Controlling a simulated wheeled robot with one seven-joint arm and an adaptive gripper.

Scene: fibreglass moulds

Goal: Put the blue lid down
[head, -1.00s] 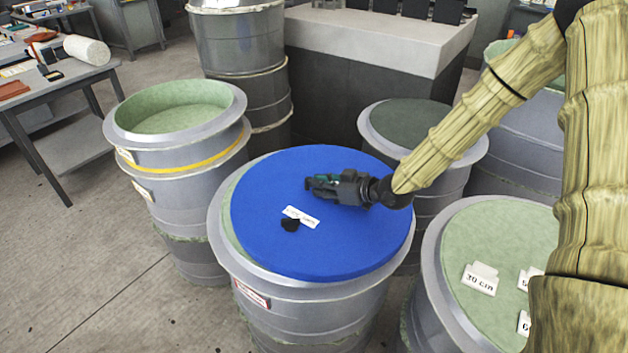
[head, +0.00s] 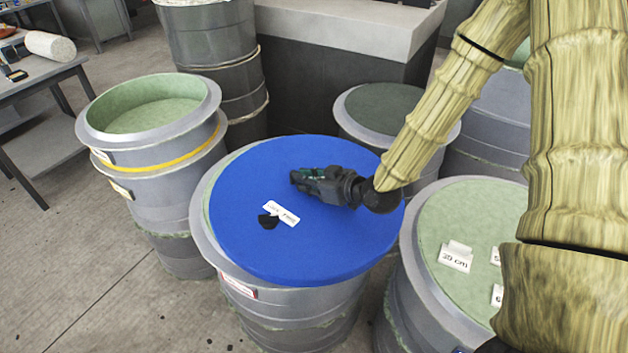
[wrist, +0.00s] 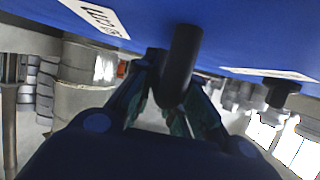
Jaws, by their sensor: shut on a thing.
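The blue lid (head: 300,245) is a wide round disc over the grey mould (head: 203,215) at the front middle. It sits off-centre to the right, so the mould's rim and green inside show on the left. My gripper (head: 299,178) is over the lid's top and is shut on a black upright handle (wrist: 180,65), seen between the fingers (wrist: 173,105) in the wrist view. A second black handle (head: 268,221) stands beside a white label (head: 281,213). The lid appears raised above the rim; its underside and the exact gap are hidden.
An open green-lined mould (head: 150,115) with a yellow band stands left. A mould (head: 465,215) with a pale green top and white labels stands right, close to the lid. A darker-topped mould (head: 385,108) is behind. Bare floor (head: 60,270) lies front left.

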